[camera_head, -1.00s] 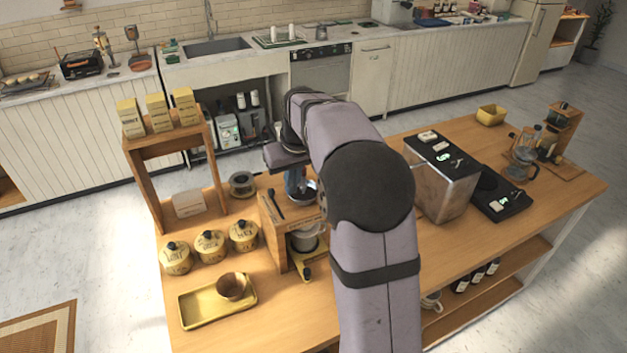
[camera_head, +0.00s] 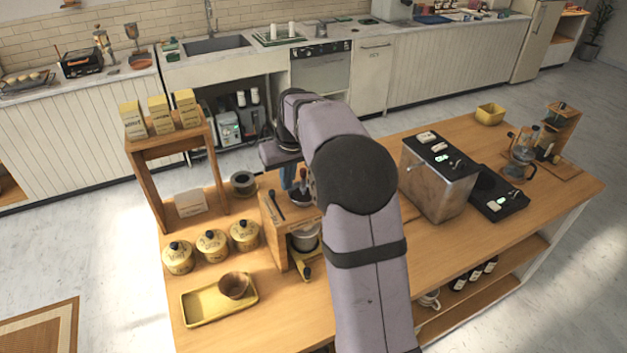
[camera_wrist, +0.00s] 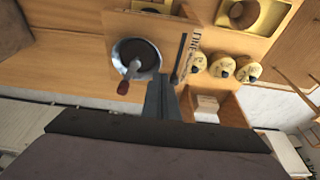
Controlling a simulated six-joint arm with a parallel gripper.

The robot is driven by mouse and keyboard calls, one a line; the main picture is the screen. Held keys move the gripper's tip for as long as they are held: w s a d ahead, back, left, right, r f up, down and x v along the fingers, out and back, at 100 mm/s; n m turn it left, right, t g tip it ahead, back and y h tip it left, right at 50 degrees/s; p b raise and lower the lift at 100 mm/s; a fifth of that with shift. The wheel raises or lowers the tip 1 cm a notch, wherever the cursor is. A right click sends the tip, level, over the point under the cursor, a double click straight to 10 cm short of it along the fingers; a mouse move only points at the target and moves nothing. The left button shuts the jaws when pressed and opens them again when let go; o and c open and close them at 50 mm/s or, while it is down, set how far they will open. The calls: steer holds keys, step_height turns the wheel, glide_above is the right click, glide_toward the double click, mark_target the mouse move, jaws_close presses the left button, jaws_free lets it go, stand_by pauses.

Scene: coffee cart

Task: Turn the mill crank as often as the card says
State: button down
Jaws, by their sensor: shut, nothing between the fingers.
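The coffee mill (camera_head: 304,219) is a wooden box with a metal hopper on top, standing near the middle of the counter. In the wrist view the round hopper (camera_wrist: 148,50) shows a crank arm (camera_wrist: 132,69) ending in a dark red knob (camera_wrist: 123,88). My gripper (camera_wrist: 160,80) is shut and empty, its fingers beside the hopper rim and to the right of the knob, apart from it. In the head view the blue fingers (camera_head: 288,178) point down at the mill top, and my arm hides part of it. A pale card (camera_head: 190,203) leans by the wooden stand; its writing is unreadable.
Several yellow lidded jars (camera_head: 211,244) stand left of the mill. A yellow tray (camera_head: 203,308) with a brown cup (camera_head: 233,286) lies in front. A wooden stand (camera_head: 150,180) holds yellow boxes. A metal machine (camera_head: 437,180) stands right of my arm.

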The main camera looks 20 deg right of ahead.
steer(key=shift+w, duration=0.5)
steer(key=shift+w+d+p, duration=0.1)
steer(key=shift+p, duration=0.3)
steer(key=shift+w+d+r+p, duration=0.2)
steer(key=shift+w+p, duration=0.15)
steer(key=shift+p, duration=0.15)
steer(key=shift+w+d+f, duration=0.2)
steer(key=shift+w, duration=0.15)
steer(key=shift+w+d+r+p, duration=0.1)
steer(key=shift+w+d+p, duration=0.3)
steer(key=shift+p, duration=0.4)
steer(key=shift+w+d, duration=0.1)
steer(key=shift+d, duration=0.2)
